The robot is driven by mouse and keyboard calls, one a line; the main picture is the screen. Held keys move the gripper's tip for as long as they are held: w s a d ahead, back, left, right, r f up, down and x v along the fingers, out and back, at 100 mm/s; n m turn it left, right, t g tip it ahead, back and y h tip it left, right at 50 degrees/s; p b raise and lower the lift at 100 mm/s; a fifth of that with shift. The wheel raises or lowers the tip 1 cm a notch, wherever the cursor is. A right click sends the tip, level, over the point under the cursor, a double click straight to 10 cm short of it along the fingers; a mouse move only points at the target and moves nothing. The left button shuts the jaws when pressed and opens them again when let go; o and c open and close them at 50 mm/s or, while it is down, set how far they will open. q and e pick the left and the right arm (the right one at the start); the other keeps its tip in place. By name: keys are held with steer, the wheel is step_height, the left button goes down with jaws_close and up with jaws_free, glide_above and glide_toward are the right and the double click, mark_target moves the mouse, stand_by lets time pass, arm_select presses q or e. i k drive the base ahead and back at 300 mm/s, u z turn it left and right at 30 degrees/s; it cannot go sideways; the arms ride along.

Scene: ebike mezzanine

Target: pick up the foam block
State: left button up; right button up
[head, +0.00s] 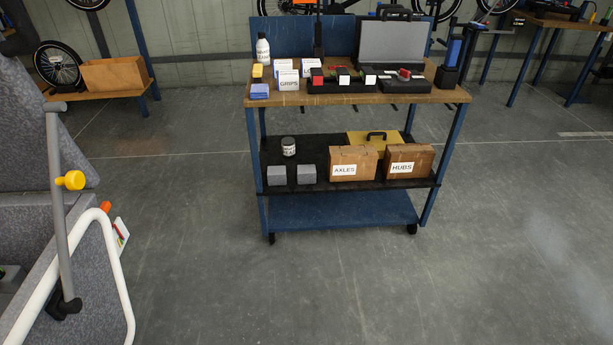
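No thing is clearly marked as the foam block. Two small grey blocks (277,175) (307,174) sit side by side, slightly apart, at the front left of the cart's black middle shelf (308,149); they look like plain foam. On the cart's wooden top (290,98), a blue sponge-like block (260,91) lies at the front left corner, with a yellow block (257,71) behind it. I cannot tell from this view what these are made of. Neither of my grippers is in the head view.
The middle shelf also holds a jar (288,147), a yellow case (372,141) and boxes labelled AXLES (352,164) and HUBS (409,162). A grey-panelled, white-tubed structure (100,225) stands at the left. The floor (350,285) before the cart is clear.

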mark_target(306, 174)
steer(key=u, duration=0.05)
steer(key=i, duration=0.8)
steer(key=u, duration=0.35)
steer(key=i, duration=1.8)
steer(key=u, duration=0.2)
